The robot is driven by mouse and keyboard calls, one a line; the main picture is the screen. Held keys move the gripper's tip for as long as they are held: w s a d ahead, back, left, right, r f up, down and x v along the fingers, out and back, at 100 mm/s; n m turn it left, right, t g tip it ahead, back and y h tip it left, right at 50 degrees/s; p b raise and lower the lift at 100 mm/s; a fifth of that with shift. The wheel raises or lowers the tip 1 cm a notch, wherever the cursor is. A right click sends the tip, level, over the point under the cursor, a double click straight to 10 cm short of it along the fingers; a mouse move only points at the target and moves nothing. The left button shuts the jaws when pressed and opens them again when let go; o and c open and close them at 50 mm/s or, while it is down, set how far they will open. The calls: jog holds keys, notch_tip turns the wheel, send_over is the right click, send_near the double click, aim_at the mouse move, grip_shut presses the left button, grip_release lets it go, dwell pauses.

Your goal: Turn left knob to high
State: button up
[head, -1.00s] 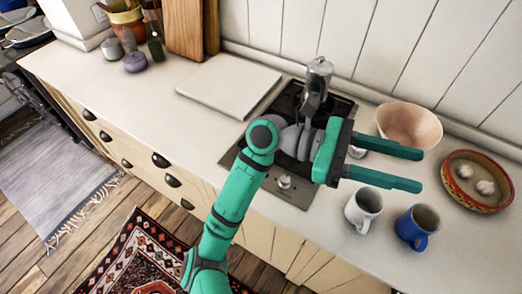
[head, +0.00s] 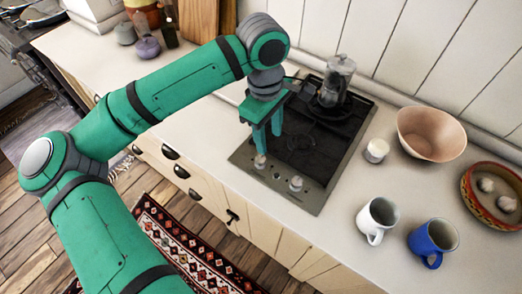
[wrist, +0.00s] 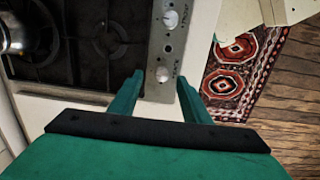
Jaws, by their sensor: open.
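The left knob (head: 260,162) is a small pale knob on the front strip of the cooktop (head: 322,194). The right knob (head: 296,184) sits on the same strip. My gripper (head: 268,145) points down over the left knob, fingers apart and empty. In the wrist view the left knob (wrist: 162,74) shows between the two fingertips, one on each side. I cannot tell whether the fingers touch it. The right knob (wrist: 170,18) is clear of the fingers there. The markings around the knobs are too small to read.
A moka pot (head: 336,82) stands on the back of the cooktop. A white lidded jar (head: 376,150), a pink bowl (head: 430,135), a white mug (head: 377,219) and a blue mug (head: 433,241) stand to the right. A patterned rug (head: 185,245) lies on the floor below.

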aim_at(260, 158)
jog(key=shift+y, duration=0.4)
jog(key=f, duration=0.3)
jog(key=a+f, duration=0.1)
jog(key=f, duration=0.1)
jog(key=a+f, duration=0.1)
jog(key=f, duration=0.2)
jog(key=shift+w+a+f, duration=0.15)
jog(key=shift+w+f, duration=0.15)
jog(key=shift+f, duration=0.95)
jog(key=shift+w, duration=0.1)
jog(key=c, duration=1)
